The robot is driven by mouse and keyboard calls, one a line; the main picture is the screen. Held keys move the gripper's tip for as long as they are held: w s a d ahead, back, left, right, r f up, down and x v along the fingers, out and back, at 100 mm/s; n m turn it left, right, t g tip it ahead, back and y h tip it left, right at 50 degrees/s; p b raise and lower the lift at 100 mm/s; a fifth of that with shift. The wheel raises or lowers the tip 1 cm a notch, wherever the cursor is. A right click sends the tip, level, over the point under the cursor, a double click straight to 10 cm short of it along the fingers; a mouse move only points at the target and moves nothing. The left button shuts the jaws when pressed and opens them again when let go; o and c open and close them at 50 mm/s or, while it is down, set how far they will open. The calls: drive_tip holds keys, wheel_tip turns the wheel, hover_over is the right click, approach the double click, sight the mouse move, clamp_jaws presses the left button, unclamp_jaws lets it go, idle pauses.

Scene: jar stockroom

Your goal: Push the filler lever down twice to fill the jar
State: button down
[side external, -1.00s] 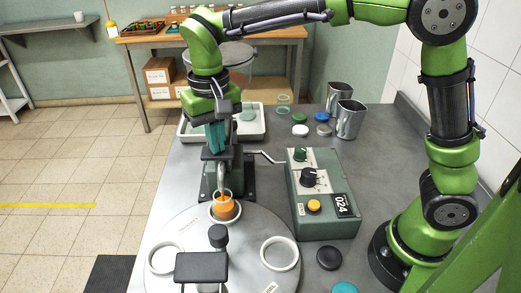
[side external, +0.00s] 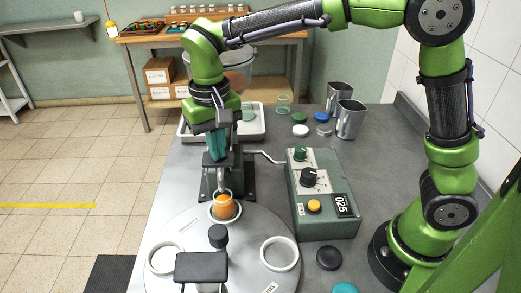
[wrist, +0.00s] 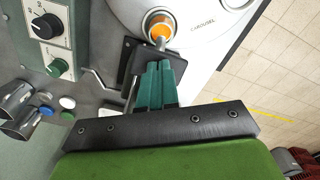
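The filler (side external: 209,180) stands behind the carousel (side external: 190,245), its spout above the jar (side external: 225,212). The jar is in the carousel's back holder and has orange fill in it, which also shows in the wrist view (wrist: 159,31). My gripper (side external: 217,158) is above the filler, its teal fingers side by side and shut with nothing seen between them. In the wrist view the fingertips (wrist: 158,66) point at the filler's dark top. The lever is mostly hidden by the fingers; I cannot tell its exact angle or contact.
The control box (side external: 320,195) with knobs, an orange button and a counter reading 025 stands right of the filler. Steel cups (side external: 350,120) and several lids (side external: 300,130) are behind it. A white tray (side external: 190,137) is behind the filler. Other carousel holders (side external: 280,254) look empty.

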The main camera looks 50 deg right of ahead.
drive_tip(key=shift+r, duration=3.1)
wheel_tip(320, 180, up, 5)
drive_tip(key=shift+f, duration=0.1)
drive_tip(key=s+d+f+t+y, duration=0.1)
drive_tip(key=s+d+f+t, duration=0.2)
drive_tip(key=s+d, duration=0.4)
drive_tip(key=s+d+f+m+t+y, duration=0.1)
drive_tip(key=s+d+f+t, duration=0.2)
drive_tip(key=s+d, duration=0.5)
drive_tip(key=shift+f+t, duration=0.2)
drive_tip(key=shift+t, duration=0.4)
